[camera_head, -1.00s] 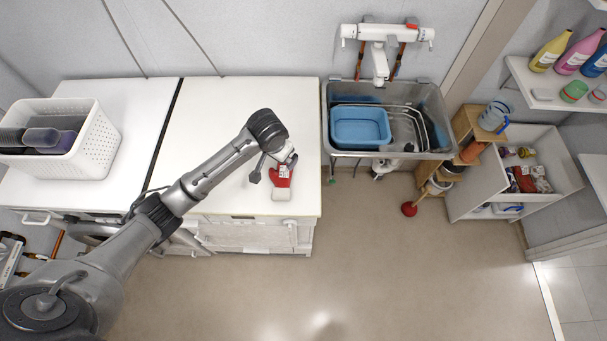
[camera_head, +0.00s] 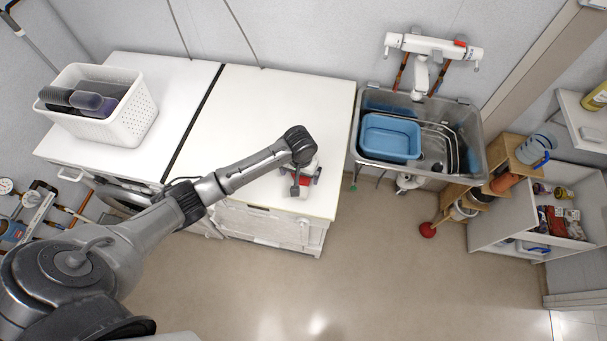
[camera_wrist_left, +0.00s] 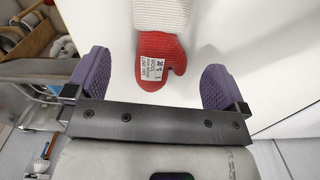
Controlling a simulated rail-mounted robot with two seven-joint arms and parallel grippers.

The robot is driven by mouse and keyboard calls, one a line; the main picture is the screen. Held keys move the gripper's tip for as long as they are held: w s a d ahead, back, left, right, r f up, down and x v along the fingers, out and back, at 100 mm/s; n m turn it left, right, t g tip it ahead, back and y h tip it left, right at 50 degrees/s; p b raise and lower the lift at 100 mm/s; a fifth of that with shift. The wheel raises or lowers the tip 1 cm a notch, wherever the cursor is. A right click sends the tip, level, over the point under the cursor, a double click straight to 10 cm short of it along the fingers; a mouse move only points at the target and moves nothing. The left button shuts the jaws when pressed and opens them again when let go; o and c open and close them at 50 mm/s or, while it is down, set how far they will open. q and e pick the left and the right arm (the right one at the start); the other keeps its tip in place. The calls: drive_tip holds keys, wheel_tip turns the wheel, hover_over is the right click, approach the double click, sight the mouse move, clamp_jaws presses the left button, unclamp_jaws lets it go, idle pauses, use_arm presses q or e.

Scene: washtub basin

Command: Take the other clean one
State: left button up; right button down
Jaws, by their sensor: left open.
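A red mitten-like glove with a white knitted cuff and a small printed white label lies on the white counter top (camera_head: 270,110). In the left wrist view the glove (camera_wrist_left: 177,55) is seen from close, between the two purple fingers. In the head view it is mostly hidden under my left gripper (camera_head: 303,183), with only bits of red and white showing. The left gripper, also in the left wrist view (camera_wrist_left: 156,62), is open, with a finger apart from the glove on each side. My right gripper is not in view.
A white basket (camera_head: 128,120) with dark items stands on the counter at left. Right of the counter is a metal sink (camera_head: 470,130) holding a blue tub (camera_head: 390,137). A wooden step shelf (camera_head: 508,150) and an open cabinet (camera_head: 500,222) stand further right. The floor in front is clear.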

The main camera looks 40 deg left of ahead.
sight(300, 180)
use_arm(q)
drive_tip(key=shift+w+a+f, duration=0.1)
drive_tip(key=shift+a+f, duration=0.05)
drive_tip(key=shift+f, duration=1.6)
drive_tip(key=shift+a+f, duration=0.15)
drive_tip(key=shift+f, duration=1.6)
drive_tip(key=shift+c, duration=0.2)
drive_tip(key=c, duration=0.9)
